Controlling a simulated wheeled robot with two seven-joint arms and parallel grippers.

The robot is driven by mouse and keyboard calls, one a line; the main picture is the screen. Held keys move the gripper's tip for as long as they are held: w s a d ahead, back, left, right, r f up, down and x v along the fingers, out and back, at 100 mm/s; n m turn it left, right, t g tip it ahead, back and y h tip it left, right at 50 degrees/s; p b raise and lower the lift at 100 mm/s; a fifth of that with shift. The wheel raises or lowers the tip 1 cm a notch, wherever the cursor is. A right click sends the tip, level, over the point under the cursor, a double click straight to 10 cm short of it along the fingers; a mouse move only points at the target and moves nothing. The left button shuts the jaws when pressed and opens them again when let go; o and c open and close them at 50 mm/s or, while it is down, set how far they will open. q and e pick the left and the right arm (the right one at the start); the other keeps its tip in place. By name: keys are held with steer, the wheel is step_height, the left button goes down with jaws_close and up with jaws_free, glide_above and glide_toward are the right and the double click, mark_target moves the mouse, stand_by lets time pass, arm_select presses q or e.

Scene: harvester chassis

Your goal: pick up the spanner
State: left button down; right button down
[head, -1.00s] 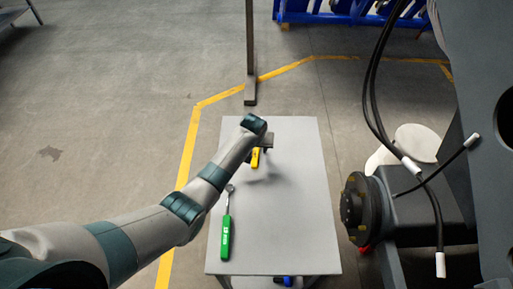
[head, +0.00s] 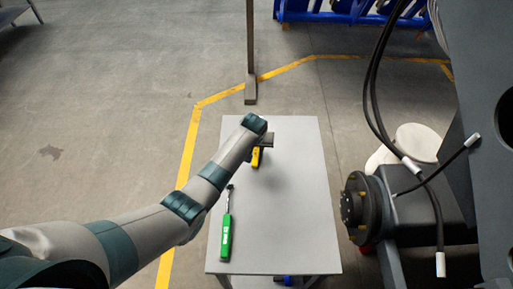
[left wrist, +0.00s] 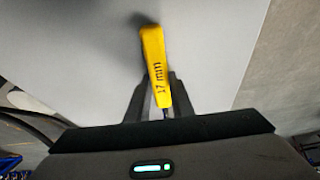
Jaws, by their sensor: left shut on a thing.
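A spanner with a yellow handle (head: 256,158) marked "17 mm" is at my left gripper (head: 262,143), over the far part of the grey table (head: 285,220). In the left wrist view the yellow handle (left wrist: 154,62) stands between the two dark fingers (left wrist: 158,98), which are shut on it. The spanner's metal part is mostly hidden by the gripper. A second tool with a green handle (head: 226,237) lies on the table at the left, its shaft pointing away. My right gripper is not in view.
A dark machine with a wheel hub (head: 357,208) and hanging black cables (head: 372,85) stands to the right of the table. A small blue and black thing (head: 285,281) shows at the near table edge. The table's right half is clear.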

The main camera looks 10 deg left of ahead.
arm_select(q)
steer(key=shift+w+r+b, duration=0.1)
steer(key=shift+r+b, duration=0.2)
steer(key=shift+r, duration=0.3)
step_height(320, 180, up, 2)
steer(key=shift+r+b, duration=0.15)
steer(key=shift+b, duration=0.3)
steer(key=s+d+r+b, duration=0.4)
steer(key=d+r, duration=0.3)
steer(key=d, duration=0.4)
steer(key=shift+r, duration=0.35)
steer(key=c, duration=2.2)
jaws_free()
jaws_close()
